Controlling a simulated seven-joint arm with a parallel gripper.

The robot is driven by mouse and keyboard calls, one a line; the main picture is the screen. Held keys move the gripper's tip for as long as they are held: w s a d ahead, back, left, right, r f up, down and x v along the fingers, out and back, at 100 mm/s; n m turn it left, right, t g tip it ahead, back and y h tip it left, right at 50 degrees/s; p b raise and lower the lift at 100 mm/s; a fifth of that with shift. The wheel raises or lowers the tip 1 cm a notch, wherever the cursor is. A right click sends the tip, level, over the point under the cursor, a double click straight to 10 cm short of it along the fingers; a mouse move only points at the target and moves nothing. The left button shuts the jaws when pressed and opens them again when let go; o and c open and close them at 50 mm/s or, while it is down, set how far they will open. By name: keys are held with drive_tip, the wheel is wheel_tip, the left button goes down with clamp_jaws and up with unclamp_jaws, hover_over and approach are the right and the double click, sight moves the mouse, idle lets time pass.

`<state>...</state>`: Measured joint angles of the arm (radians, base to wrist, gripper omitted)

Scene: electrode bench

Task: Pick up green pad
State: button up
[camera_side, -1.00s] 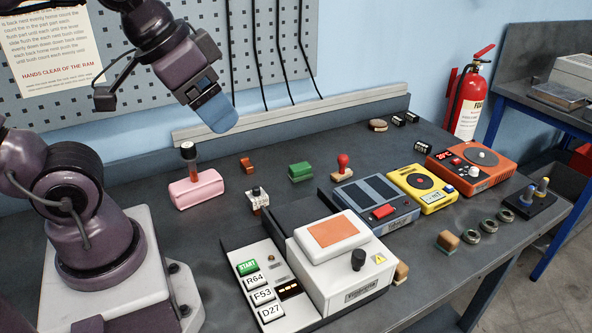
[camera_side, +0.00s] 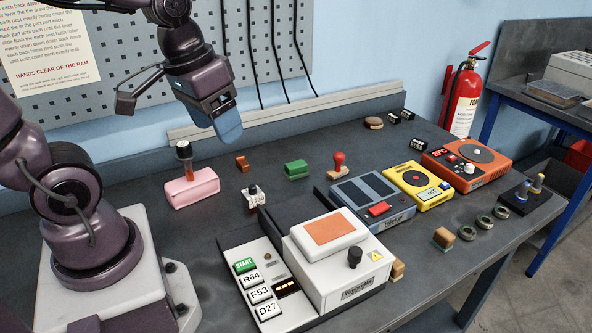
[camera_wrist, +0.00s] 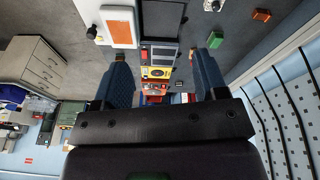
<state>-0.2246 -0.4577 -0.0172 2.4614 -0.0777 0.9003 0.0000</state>
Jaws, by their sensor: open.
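The green pad (camera_side: 296,169) is a small green block lying on the dark bench, between a small orange-brown block and a red-knobbed stamp. It also shows in the wrist view (camera_wrist: 215,40), close to the tip of the finger on the right. My gripper (camera_side: 229,138) has blue fingers and hangs in the air above the bench, up and to the left of the green pad in the side view. In the wrist view my gripper (camera_wrist: 160,72) has its two blue fingers wide apart with nothing between them.
A pink block (camera_side: 192,188) with a dark handle, an orange-brown block (camera_side: 242,163) and a red-knobbed stamp (camera_side: 338,166) stand near the pad. A white press (camera_side: 338,262), a blue-grey device (camera_side: 371,204) and a yellow device (camera_side: 418,189) are in front and right.

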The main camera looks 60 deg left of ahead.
drive_tip(key=w+a+f+n+h, duration=0.2)
drive_tip(key=w+f+n+h, duration=0.35)
drive_tip(key=f+n, duration=0.25)
drive_tip(key=n+t+y, duration=0.5)
drive_tip(key=n+t, duration=0.6)
drive_tip(key=n, duration=1.4)
approach(292, 165)
drive_tip(key=w+r, duration=0.4)
drive_tip(key=r, duration=0.1)
wheel_tip(292, 165, down, 6)
drive_tip(key=shift+d+f, duration=0.1)
drive_tip(key=shift+f, duration=0.1)
drive_tip(key=x, duration=0.5)
drive_tip(key=c, duration=1)
